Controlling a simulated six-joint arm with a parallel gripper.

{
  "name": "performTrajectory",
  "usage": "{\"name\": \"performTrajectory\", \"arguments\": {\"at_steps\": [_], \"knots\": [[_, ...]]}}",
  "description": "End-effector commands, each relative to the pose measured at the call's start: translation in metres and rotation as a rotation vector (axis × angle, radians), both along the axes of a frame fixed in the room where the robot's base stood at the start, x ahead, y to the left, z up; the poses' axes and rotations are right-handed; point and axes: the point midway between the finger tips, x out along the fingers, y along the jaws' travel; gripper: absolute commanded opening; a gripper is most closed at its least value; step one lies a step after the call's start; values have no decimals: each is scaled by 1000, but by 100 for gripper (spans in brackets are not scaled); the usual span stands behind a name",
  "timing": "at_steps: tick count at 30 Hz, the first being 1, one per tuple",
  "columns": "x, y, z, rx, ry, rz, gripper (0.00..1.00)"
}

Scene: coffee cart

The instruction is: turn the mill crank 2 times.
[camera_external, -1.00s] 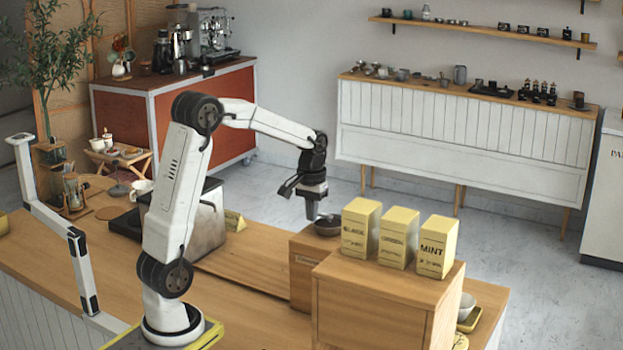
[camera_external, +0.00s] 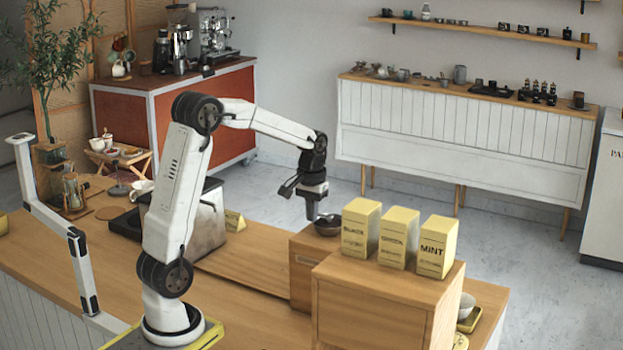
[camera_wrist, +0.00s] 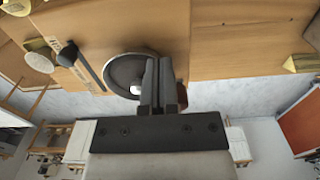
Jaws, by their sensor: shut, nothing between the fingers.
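The mill is a wooden box (camera_external: 303,270) with a dark round bowl (camera_external: 328,226) on top, standing on the counter. In the wrist view the bowl (camera_wrist: 118,72) lies left of the fingers, with a pale hub (camera_wrist: 136,89) in it. My gripper (camera_external: 312,214) points down at the bowl's left side; in the wrist view its fingers (camera_wrist: 158,64) are together and empty. A brown piece (camera_wrist: 181,92), perhaps the crank knob, shows just right of the fingers. The crank arm is largely hidden; I cannot tell whether the fingers touch it.
Three yellow tins, one marked MINT (camera_external: 437,246), stand on a wooden cabinet (camera_external: 375,303) right of the mill.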

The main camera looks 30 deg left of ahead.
Motion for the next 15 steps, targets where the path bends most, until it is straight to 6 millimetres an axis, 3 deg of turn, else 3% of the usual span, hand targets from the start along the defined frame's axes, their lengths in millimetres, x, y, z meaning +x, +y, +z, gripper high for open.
{"name": "performTrajectory", "arguments": {"at_steps": [15], "knots": [[0, 0, 11, 0, 0, 0, 0]]}}
